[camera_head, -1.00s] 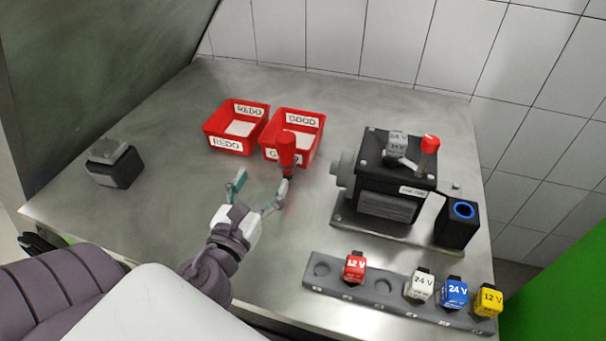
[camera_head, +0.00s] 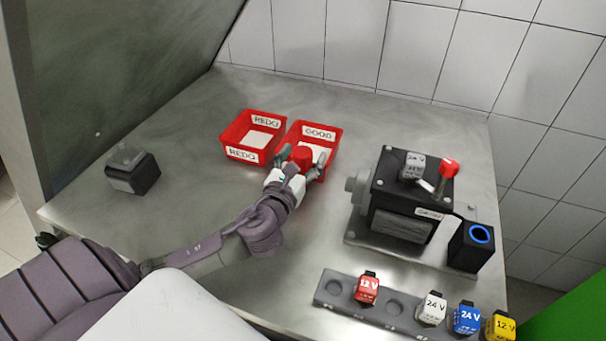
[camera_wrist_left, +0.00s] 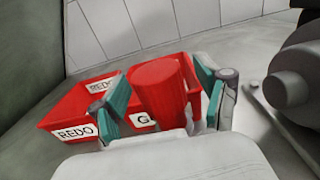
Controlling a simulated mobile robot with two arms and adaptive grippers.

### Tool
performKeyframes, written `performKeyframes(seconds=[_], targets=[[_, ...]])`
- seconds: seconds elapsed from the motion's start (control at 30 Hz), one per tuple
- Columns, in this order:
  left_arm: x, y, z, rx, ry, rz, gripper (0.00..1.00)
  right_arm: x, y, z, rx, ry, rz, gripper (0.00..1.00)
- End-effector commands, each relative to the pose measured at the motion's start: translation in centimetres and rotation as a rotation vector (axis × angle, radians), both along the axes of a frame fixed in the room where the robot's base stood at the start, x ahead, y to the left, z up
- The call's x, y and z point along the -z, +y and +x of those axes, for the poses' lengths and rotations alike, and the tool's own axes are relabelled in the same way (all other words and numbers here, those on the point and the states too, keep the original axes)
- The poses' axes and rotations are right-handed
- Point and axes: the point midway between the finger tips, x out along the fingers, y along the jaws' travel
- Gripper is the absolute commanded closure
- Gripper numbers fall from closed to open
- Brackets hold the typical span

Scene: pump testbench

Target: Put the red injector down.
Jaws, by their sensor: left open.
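The red injector (camera_head: 301,155) is a red cylinder that looks upright at the front of the GOOD bin (camera_head: 334,146). Its lower part is hidden behind my left gripper. My left gripper (camera_head: 302,161) is open, with one finger on each side of the injector. In the left wrist view the injector (camera_wrist_left: 160,92) stands between the open fingers (camera_wrist_left: 163,98), with small gaps at its upper part. I cannot tell what its lower end rests on. My right gripper is not in view.
The REDO bin (camera_head: 229,134) stands left of the GOOD bin. A dark pump (camera_head: 402,196) with a red-topped part (camera_head: 449,168) stands to the right. A rack (camera_head: 330,290) with several labelled blocks lies in front. A grey-black block (camera_head: 134,170) is at left. The table's middle-left is clear.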

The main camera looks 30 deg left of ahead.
Motion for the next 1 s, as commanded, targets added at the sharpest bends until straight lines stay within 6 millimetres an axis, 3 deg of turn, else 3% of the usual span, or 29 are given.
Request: performKeyframes(seconds=[0.23,0.67,1.0], targets=[[0.1,0.0,0.1,0.001,0.001,0.001,0.27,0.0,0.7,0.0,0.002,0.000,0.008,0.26],[0.1,0.0,0.1,0.000,0.000,0.001,0.99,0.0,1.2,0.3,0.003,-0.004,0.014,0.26],[-0.1,0.1,0.1,0.000,-0.002,0.001,1.00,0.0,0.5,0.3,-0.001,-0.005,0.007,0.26]])
